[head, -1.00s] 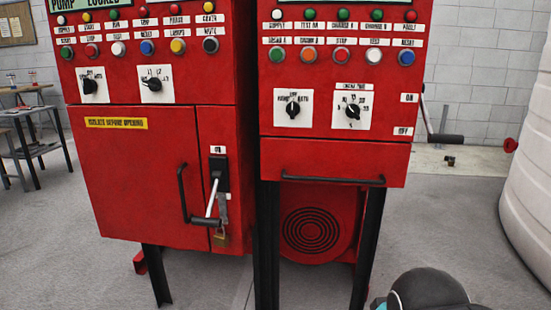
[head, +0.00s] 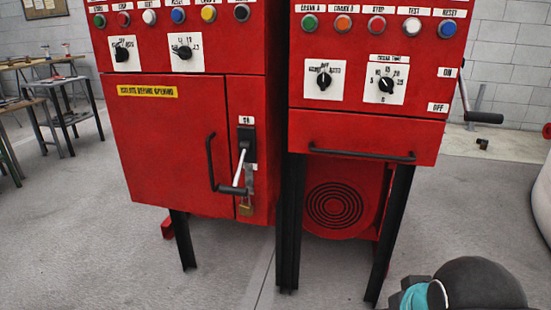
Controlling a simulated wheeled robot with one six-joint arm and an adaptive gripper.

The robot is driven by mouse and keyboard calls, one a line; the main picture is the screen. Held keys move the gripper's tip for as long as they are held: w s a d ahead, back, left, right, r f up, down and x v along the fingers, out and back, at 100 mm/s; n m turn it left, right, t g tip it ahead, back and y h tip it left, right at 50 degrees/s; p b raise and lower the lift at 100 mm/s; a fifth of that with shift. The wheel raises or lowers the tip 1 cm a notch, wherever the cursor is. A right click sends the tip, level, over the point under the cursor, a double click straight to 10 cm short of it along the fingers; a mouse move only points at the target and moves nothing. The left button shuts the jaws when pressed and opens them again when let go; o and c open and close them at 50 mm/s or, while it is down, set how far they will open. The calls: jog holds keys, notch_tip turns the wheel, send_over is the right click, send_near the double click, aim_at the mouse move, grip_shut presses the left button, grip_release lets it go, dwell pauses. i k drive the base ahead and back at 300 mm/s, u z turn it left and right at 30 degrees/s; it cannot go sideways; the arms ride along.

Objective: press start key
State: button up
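The left red cabinet (head: 165,140) has a row of round buttons near the top edge of the head view. At its left end is a green button (head: 100,20), whose label is cut and blurred but seems to read START. Beside it are a red button (head: 124,19) and a white button (head: 149,17). The right red cabinet (head: 460,58) has its own row, with a green button (head: 309,22) and an orange button (head: 343,23) labelled as crank keys. My gripper is out of view; only a dark, teal-banded part of my arm shows at lower right, apart from the buttons.
Rotary switches (head: 324,80) sit below the buttons. A table (head: 60,85) stands at left and a white tank (head: 543,200) at right. The grey floor in front is clear.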

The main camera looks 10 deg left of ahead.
aim_at(98, 20)
jog(key=z, duration=0.05)
jog(key=k, duration=0.9)
jog(key=u, duration=0.9)
jog(key=i, duration=0.7)
jog(key=u, duration=0.4)
